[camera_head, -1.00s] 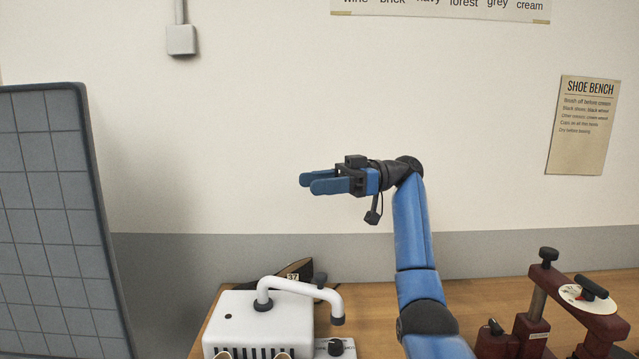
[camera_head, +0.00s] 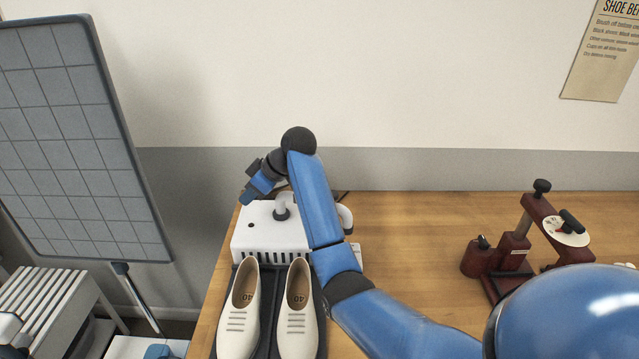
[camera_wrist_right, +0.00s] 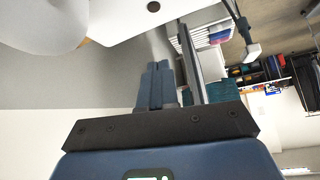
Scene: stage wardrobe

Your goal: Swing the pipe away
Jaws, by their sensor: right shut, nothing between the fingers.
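The white pipe (camera_head: 346,217) stands on top of a white box (camera_head: 262,235) with a row of dark slots. My right forearm covers the pipe's middle in the head view; its collared foot and its outer end at the right show. My right gripper (camera_head: 249,193) is shut and empty, at the box's back left corner, left of the pipe's foot. In the right wrist view, the fingers (camera_wrist_right: 160,84) lie together with nothing between them. A large white rounded form at the upper left there may be the pipe. My left gripper is out of view.
Two cream shoes (camera_head: 240,310) stand on a dark mat in front of the box. A dark red clamp-like device (camera_head: 510,255) stands on the wooden bench (camera_head: 420,215) at right. A grey gridded panel (camera_head: 70,140) stands at left. The bench's middle is clear.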

